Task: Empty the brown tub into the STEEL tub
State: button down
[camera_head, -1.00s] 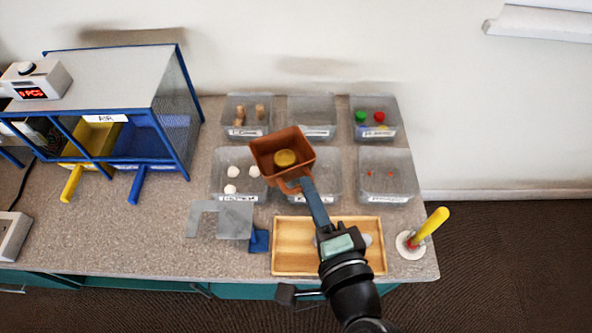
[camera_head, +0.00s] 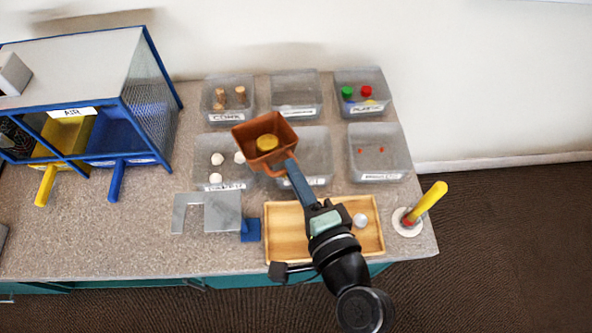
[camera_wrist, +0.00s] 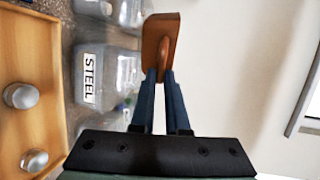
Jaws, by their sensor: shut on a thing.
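My gripper (camera_head: 290,168) is shut on the handle of the brown tub (camera_head: 283,132). The wrist view shows both blue fingers around the handle (camera_wrist: 163,60). The tub is held up over the front row of clear tubs, its open top facing the head camera, with a round yellow-gold thing (camera_head: 267,143) inside. The STEEL tub, with its label (camera_wrist: 90,78) legible in the wrist view, appears to be the front middle clear tub (camera_head: 318,150). The brown tub hides its left part in the head view. No contents show in its visible part.
Neighbouring clear tubs hold white balls (camera_head: 215,179), corks (camera_head: 240,92), coloured pieces (camera_head: 366,92) and small red bits (camera_head: 381,150). A wooden tray (camera_head: 285,225) holds silver balls (camera_head: 360,220). A yellow-handled tool (camera_head: 425,200) stands right; a blue-framed case (camera_head: 120,110) stands left.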

jog(key=m, duration=0.1)
jog(key=f+m+p, duration=0.1)
jog(key=m, duration=0.1)
jog(key=shift+y+p, duration=0.3)
jog(key=shift+y, duration=0.1)
jog(key=m, duration=0.1)
jog(key=f+m+g+y+p, duration=0.1)
jog(key=m, duration=0.1)
jog(key=shift+f, duration=0.25)
jog(key=d+f+m+y+p, duration=0.1)
jog(key=m+p, duration=0.1)
jog(key=m, duration=0.3)
jog(key=w+d+f+m+y+p, duration=0.1)
jog(key=d+m+y+p, duration=0.1)
jog(key=m, duration=0.3)
jog(key=w+d+f+m+y+p, duration=0.1)
jog(key=m, duration=0.4)
jog(key=shift+d+f+t+p, duration=0.25)
jog(key=shift+d+t+p, duration=0.05)
jog(key=shift+p, duration=0.1)
